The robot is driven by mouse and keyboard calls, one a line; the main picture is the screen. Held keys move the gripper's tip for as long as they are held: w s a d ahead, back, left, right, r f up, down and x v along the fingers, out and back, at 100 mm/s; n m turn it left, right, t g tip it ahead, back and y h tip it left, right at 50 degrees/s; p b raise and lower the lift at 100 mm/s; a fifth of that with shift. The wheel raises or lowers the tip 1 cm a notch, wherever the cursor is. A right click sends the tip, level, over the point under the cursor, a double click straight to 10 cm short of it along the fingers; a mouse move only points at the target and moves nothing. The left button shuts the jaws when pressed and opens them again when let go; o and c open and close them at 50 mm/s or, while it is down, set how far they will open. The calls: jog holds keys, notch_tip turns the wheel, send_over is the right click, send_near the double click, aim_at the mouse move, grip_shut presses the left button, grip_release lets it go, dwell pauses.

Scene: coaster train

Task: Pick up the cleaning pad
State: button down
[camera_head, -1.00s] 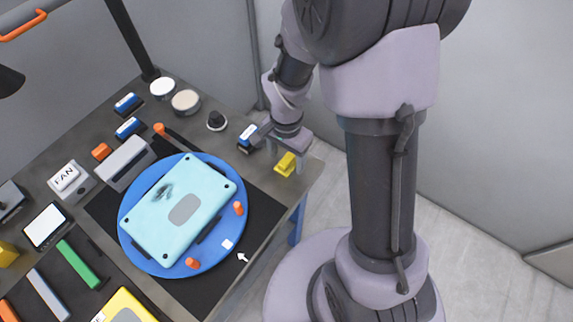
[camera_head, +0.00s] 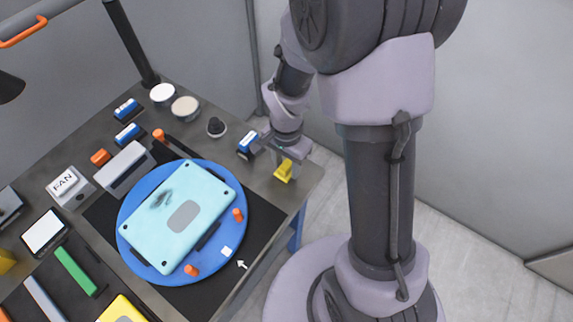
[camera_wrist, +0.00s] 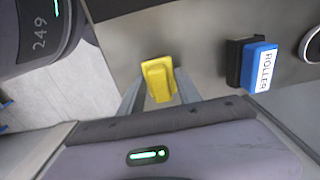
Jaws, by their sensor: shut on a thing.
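The cleaning pad, which I take to be the yellow block (camera_head: 284,172), is near the right edge of the workbench. In the wrist view the yellow pad (camera_wrist: 158,78) sits between the two fingers, with a raised narrower part towards me. My gripper (camera_head: 283,164) is shut on it, one finger on each side; the fingers also show in the wrist view (camera_wrist: 160,92). Whether the pad still touches the bench cannot be told.
A dark knob (camera_head: 216,126) and round tins (camera_head: 185,107) are farther back. A blue round plate (camera_head: 133,190) with a light-blue panel (camera_head: 165,235) lies left of the pad.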

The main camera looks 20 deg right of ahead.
notch_tip(320, 180, up, 3)
jog(key=shift+f+p, duration=0.1)
jog(key=shift+p, duration=0.45)
jog(key=s, duration=0.5)
jog(key=s+r, duration=0.1)
jog(key=s, duration=0.1)
jog(key=shift+s+p, duration=0.35)
jog(key=shift+p, duration=0.05)
jog(key=s+b, duration=0.8)
jog(key=b, duration=0.4)
jog(key=shift+s+r, duration=0.15)
jog(key=shift+r, duration=0.15)
